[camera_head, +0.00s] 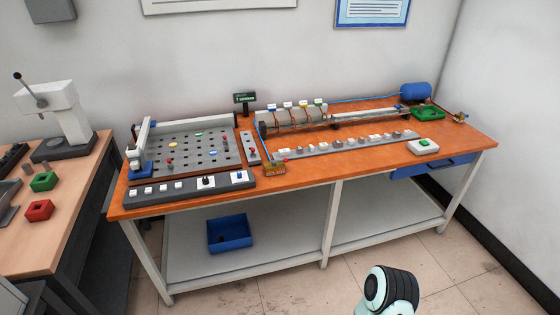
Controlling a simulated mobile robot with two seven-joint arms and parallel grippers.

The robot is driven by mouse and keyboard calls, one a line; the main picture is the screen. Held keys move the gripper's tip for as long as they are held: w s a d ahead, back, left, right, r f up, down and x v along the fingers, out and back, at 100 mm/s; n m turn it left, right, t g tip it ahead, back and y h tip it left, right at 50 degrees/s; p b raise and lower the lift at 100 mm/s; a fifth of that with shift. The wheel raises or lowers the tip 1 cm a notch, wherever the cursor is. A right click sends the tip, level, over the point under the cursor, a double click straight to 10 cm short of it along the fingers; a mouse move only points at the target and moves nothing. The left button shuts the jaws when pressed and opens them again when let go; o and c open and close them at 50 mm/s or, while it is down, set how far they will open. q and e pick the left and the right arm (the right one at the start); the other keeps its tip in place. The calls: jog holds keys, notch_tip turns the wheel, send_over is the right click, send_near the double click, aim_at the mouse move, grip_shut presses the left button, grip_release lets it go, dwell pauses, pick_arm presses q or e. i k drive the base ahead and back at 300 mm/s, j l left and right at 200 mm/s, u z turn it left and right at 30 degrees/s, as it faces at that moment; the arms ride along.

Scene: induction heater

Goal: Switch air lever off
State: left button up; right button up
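Two small brass-coloured fittings show on the orange workbench (345,159). One fitting (461,117) is at the far right end, near the blue tank (416,91). The other fitting (274,168) is at the front edge, near the middle, with a small red part on top. I cannot tell which of them is the air lever, nor how a lever is set; they are too small. Neither of my grippers is in view. Only a black and pale teal part of my own arm shows at the bottom right, well in front of the bench.
A grey control strip (190,187) with buttons and knobs lies along the front left of the bench. A perforated plate (198,153) is behind it. A green-button box (423,146) sits front right. A blue bin (230,233) is on the lower shelf. The floor in front is clear.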

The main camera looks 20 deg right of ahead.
aim_at(274, 163)
jog(key=i+l+u, duration=0.1)
jog(key=i+l, duration=0.15)
jog(key=i+l+u, duration=0.1)
jog(key=i+l, duration=0.15)
jog(key=l, duration=0.15)
jog(key=i+l+u, duration=0.1)
jog(key=i+l, duration=0.15)
jog(key=i+l+u, duration=0.1)
jog(key=l, duration=0.4)
jog(key=i, duration=0.1)
